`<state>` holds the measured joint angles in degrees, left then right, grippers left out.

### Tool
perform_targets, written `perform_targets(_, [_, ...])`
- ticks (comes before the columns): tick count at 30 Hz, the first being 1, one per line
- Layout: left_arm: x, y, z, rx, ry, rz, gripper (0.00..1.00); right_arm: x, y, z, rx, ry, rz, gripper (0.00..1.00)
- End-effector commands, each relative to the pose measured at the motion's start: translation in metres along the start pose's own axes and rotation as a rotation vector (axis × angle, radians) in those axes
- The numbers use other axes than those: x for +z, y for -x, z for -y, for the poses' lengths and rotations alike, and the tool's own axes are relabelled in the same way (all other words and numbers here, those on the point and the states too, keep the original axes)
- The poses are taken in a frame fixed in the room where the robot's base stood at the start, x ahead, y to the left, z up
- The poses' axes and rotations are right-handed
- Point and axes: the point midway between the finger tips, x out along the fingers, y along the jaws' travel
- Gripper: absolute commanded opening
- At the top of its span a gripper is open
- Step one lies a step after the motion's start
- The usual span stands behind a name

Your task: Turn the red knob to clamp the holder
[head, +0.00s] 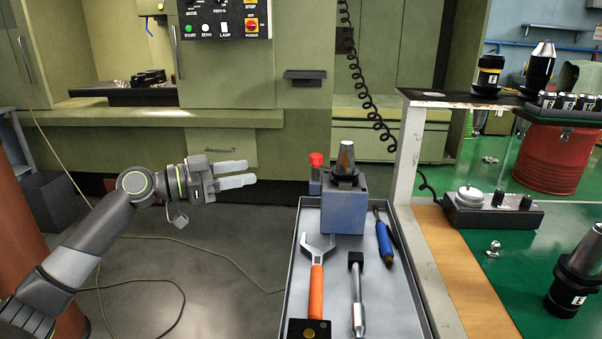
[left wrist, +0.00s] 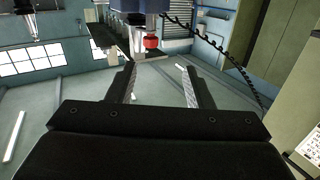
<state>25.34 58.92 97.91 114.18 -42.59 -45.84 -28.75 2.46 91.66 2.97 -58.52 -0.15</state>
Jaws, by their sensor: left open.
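The red knob (head: 316,159) sits on top of a small post at the left side of the blue clamping block (head: 343,205). A dark metallic tool holder (head: 345,160) stands upright in the top of the block. My left gripper (head: 252,173) is open and empty, to the left of the knob and apart from it, pointing right. In the left wrist view the red knob (left wrist: 151,43) shows beyond the two open fingers (left wrist: 160,85), a little above the middle of their gap. My right gripper is in neither view.
The block stands at the far end of a grey tray (head: 385,300). An orange-handled wrench (head: 316,285), a metal tool (head: 357,295) and a blue-handled tool (head: 384,240) lie in front of it. A white post (head: 408,150) rises at the right. The space between gripper and knob looks clear.

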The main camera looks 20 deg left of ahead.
Motion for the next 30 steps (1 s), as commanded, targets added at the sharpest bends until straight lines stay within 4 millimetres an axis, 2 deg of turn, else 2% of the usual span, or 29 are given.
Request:
perform_targets(3, [-0.003,0.002,-0.011,0.041,0.04,-0.027,0.47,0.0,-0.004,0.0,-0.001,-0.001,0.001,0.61])
perform_targets(11, [-0.009,-0.012,-0.014,0.055,0.055,-0.039,0.47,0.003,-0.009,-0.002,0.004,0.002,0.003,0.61])
perform_targets(20, [-0.011,-0.055,-0.017,0.054,0.056,-0.039,0.47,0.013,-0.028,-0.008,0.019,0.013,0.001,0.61])
perform_targets(30, [-0.013,-0.113,-0.019,0.053,0.057,-0.038,0.47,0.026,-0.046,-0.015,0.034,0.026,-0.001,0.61])
